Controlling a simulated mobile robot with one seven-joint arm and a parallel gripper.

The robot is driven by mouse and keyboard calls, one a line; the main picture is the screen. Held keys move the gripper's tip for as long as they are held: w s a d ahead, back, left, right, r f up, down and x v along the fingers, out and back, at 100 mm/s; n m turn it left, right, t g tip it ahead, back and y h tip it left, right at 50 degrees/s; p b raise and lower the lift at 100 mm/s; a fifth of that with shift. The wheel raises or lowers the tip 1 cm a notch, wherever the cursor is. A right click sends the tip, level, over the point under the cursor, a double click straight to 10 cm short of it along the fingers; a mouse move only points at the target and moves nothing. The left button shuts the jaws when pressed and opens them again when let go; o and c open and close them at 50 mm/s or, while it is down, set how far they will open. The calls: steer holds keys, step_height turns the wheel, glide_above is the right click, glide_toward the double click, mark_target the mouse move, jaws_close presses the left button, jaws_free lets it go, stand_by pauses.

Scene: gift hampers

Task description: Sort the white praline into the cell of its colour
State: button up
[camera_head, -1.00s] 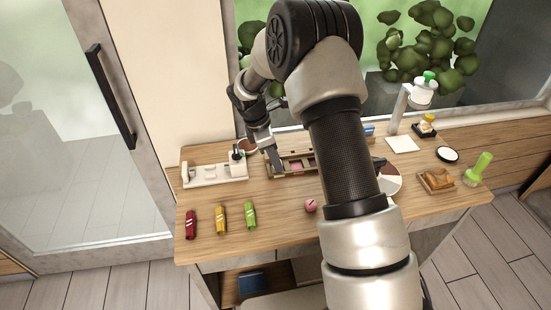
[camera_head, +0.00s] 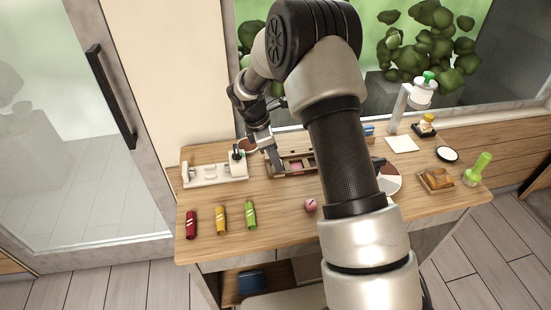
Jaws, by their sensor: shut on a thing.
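My gripper (camera_head: 276,167) points down at the left part of the wooden sorting box (camera_head: 292,174) at the back of the table. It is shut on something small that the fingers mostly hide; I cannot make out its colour. The box has several cells, and a pink piece (camera_head: 296,167) shows in one of them. My arm covers the box's right end. A pink round praline (camera_head: 311,205) lies on the table in front of the box. No white praline can be told apart in this view.
Red (camera_head: 191,224), yellow (camera_head: 221,218) and green (camera_head: 250,215) wrapped pieces lie at the front left. A white rack (camera_head: 215,173) stands behind them. A round plate (camera_head: 388,179), a tray with brown pieces (camera_head: 436,181) and a green-topped bottle (camera_head: 478,168) stand at the right.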

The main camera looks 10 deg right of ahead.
steer(key=o, duration=0.8)
steer(key=shift+w+r, duration=0.1)
steer(key=shift+r, duration=0.15)
steer(key=p+v, duration=0.1)
steer(key=v, duration=1.6)
steer(key=shift+s+a, duration=0.1)
steer(key=shift+s, duration=0.15)
